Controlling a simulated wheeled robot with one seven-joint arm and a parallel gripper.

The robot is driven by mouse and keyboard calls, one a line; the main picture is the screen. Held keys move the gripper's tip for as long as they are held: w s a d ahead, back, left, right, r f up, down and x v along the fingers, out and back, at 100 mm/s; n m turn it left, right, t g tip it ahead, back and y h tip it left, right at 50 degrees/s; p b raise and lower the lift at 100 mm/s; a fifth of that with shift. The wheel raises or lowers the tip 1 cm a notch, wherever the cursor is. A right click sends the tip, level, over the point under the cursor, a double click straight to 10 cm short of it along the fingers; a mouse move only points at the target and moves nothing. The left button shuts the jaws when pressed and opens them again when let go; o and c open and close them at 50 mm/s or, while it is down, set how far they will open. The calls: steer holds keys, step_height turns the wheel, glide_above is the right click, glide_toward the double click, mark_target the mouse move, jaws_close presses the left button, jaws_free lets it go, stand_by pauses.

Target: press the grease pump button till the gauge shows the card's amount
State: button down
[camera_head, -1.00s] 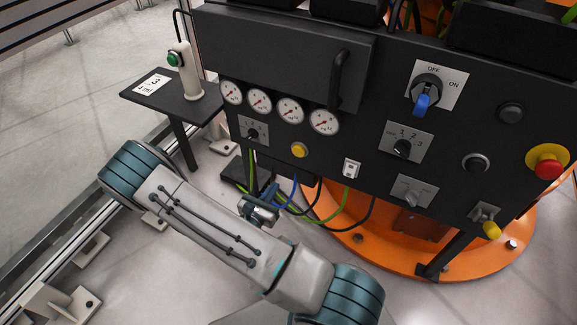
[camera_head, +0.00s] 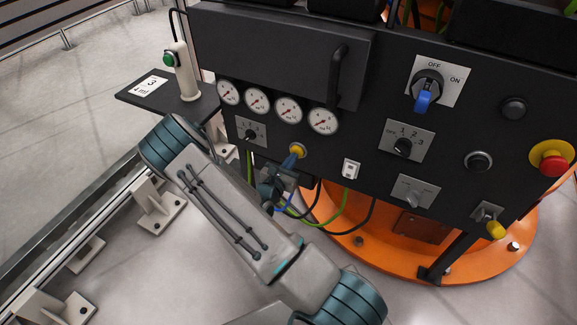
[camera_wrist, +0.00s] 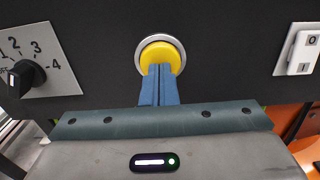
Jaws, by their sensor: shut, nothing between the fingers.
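The yellow button (camera_head: 298,150) sits in a silver ring on the black panel, below a row of several round white gauges (camera_head: 289,110). It also shows in the wrist view (camera_wrist: 160,55). My gripper (camera_head: 292,160) is shut and empty. In the wrist view its blue fingertips (camera_wrist: 159,70) overlap the lower part of the button; whether they touch or push it in, I cannot tell. The gauges have red needles, too small to read surely. The white card (camera_head: 149,86) on the side shelf shows a "3" and what looks like "4 ml".
A numbered selector knob (camera_wrist: 26,76) is left of the button, and a white rocker switch (camera_wrist: 303,52) is right of it. A pale post with a green button (camera_head: 171,59) stands on the side shelf (camera_head: 188,112). Cables hang below the panel. A red emergency stop (camera_head: 551,165) is far right.

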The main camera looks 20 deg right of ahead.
steer(key=shift+r+p+x, duration=0.2)
steer(key=shift+p+x, duration=0.15)
steer(key=shift+x, duration=0.55)
steer(key=shift+a, duration=0.1)
steer(key=p+v, duration=0.2)
steer(key=v, duration=1.2)
steer(key=shift+s+a+f, duration=0.2)
steer(key=shift+a+f, duration=0.05)
steer(key=shift+f, duration=0.15)
steer(key=b, duration=0.5)
steer(key=shift+s+a+f+b, duration=0.15)
steer(key=shift+a+f+b, duration=0.05)
steer(key=shift+a+b, duration=0.15)
